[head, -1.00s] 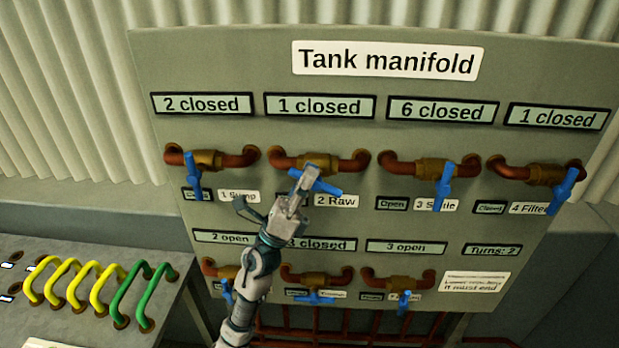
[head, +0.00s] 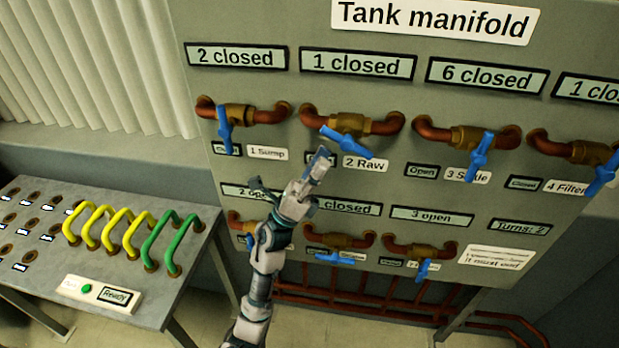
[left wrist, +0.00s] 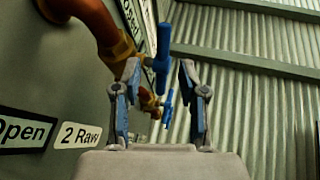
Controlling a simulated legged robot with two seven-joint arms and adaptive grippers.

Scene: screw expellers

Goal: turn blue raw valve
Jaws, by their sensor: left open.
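The blue handle of the 2 Raw valve (head: 347,143) sits on a brass body in a copper pipe on the tank manifold panel. It tilts, its right end lower. My left gripper (head: 321,160) is just below and left of the handle, its fingers open and empty. In the left wrist view the open fingers (left wrist: 159,75) show with a blue handle (left wrist: 162,58) seen beyond and between the tips; contact cannot be told. The 2 Raw label (left wrist: 79,135) has an Open plate (left wrist: 25,131) beside it. The display above (head: 358,64) reads 1 closed. My right gripper is not in view.
The Sump valve (head: 225,125) is to the left, the Settle valve (head: 480,150) and Filter valve (head: 602,172) to the right. A lower row of valves (head: 340,245) is below. A bench (head: 50,275) with yellow and green hoses stands at left.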

